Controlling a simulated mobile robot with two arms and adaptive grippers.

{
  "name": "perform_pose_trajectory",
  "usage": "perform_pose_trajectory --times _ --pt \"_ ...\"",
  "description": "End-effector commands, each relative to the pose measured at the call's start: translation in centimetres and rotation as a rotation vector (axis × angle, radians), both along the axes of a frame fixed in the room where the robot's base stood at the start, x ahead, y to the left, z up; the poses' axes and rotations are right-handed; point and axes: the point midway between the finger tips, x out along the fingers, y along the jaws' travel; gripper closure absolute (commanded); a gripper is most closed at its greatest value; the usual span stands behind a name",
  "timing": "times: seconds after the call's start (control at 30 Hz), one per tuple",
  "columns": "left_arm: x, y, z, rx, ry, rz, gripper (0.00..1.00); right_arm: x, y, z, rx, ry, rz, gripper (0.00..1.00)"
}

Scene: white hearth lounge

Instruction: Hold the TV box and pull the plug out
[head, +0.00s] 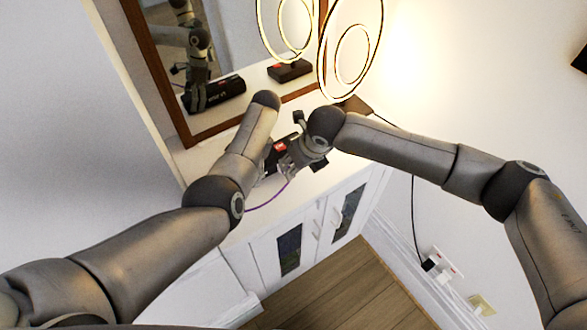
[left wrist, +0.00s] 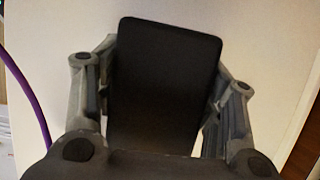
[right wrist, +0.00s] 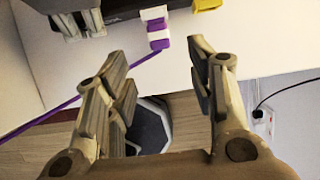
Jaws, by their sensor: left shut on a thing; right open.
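The black TV box (left wrist: 168,85) fills the space between my left gripper's fingers (left wrist: 163,70) in the left wrist view, and they are shut on it. In the head view my arms hide most of the box. In the right wrist view, a white and purple plug (right wrist: 157,30) with a purple cable sits at the box's edge, beside a yellow plug (right wrist: 205,4). My right gripper (right wrist: 157,56) is open and empty, its fingertips just short of the white and purple plug. It also shows in the head view (head: 298,160) above the cabinet.
The box stands on a white cabinet (head: 325,187) with glass-panelled doors. A wood-framed mirror (head: 163,75) stands behind it, and a ring lamp (head: 350,50) glows at the back. A wall socket (head: 447,262) with a black cable is at the lower right.

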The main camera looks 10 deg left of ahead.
Motion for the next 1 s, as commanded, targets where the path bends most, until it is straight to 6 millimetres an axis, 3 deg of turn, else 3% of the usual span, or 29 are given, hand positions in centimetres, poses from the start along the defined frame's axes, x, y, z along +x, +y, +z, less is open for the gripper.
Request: perform_pose_trajectory --times 0.3,0.5,0.97,1.0 --pt "0.1 0.0 0.1 0.0 -0.002 0.001 0.77 1.5 1.3 -5.0 0.0 0.003 -0.002 0.5" --pt "0.1 0.0 0.1 0.0 -0.002 0.001 0.77 2.1 1.8 -6.7 0.001 0.002 -0.001 0.5" --pt "0.1 0.0 0.1 0.0 -0.002 0.001 0.77 2.3 2.0 -7.5 0.001 0.001 -0.001 0.5" --pt "0.1 0.0 0.1 0.0 -0.002 0.001 0.77 2.4 2.0 -7.5 0.001 0.001 -0.001 0.55"
